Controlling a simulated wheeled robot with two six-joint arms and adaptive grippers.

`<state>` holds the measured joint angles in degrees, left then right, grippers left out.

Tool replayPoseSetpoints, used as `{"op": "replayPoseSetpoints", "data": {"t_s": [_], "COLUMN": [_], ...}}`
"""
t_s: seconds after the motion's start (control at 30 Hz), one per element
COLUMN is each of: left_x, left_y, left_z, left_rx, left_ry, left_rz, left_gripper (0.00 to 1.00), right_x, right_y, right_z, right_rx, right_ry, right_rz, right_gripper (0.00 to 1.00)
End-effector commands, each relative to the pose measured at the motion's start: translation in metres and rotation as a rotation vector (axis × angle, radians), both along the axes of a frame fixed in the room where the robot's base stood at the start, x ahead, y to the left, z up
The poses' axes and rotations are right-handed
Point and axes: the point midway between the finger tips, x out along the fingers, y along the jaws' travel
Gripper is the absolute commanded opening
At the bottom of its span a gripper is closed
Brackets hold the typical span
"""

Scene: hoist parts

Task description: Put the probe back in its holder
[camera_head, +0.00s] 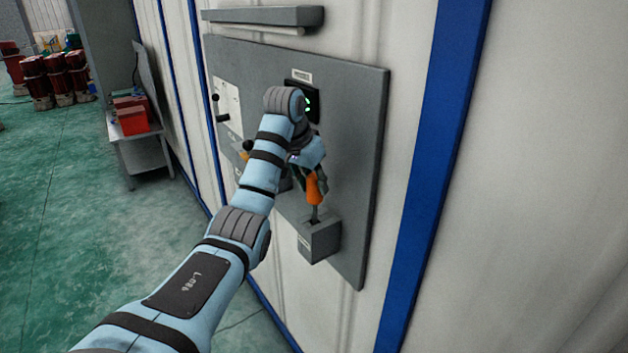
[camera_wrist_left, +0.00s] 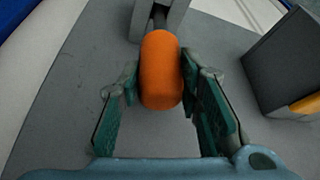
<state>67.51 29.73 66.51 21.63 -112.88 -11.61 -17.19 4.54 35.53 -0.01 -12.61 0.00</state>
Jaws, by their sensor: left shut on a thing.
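The probe shows in the head view as an orange handle (camera_head: 314,189) with a thin dark shaft pointing down. The holder (camera_head: 321,240) is a grey box on the wall panel, directly below it. The lower shaft meets the top of the box, but I cannot tell how deep it sits. My left gripper (camera_head: 312,180) is shut on the handle. In the left wrist view the orange handle (camera_wrist_left: 161,75) is between the green-padded fingers of the left gripper (camera_wrist_left: 161,88). Beyond it is a grey part (camera_wrist_left: 141,22), cut off at the top. My right gripper is not in view.
The grey wall panel (camera_head: 358,150) carries a dark display (camera_head: 310,104) with green lights and a white plate (camera_head: 227,108) with dark knobs. A grey box (camera_wrist_left: 290,60) with an orange piece is at the right in the left wrist view. A side table (camera_head: 145,145) stands left.

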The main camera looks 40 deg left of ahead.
Motion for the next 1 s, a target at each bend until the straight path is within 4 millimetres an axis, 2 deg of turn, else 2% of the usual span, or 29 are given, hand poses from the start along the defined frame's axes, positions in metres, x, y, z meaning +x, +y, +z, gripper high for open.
{"op": "replayPoseSetpoints", "data": {"t_s": [1.0], "left_x": [0.000], "left_y": [0.000], "left_z": [-0.036], "left_rx": [0.000], "left_ry": [-0.001], "left_rz": [0.000], "left_gripper": [0.00], "right_x": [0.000], "right_y": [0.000], "right_z": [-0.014], "right_rx": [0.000], "right_ry": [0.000], "right_rz": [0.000], "right_gripper": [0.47]}}
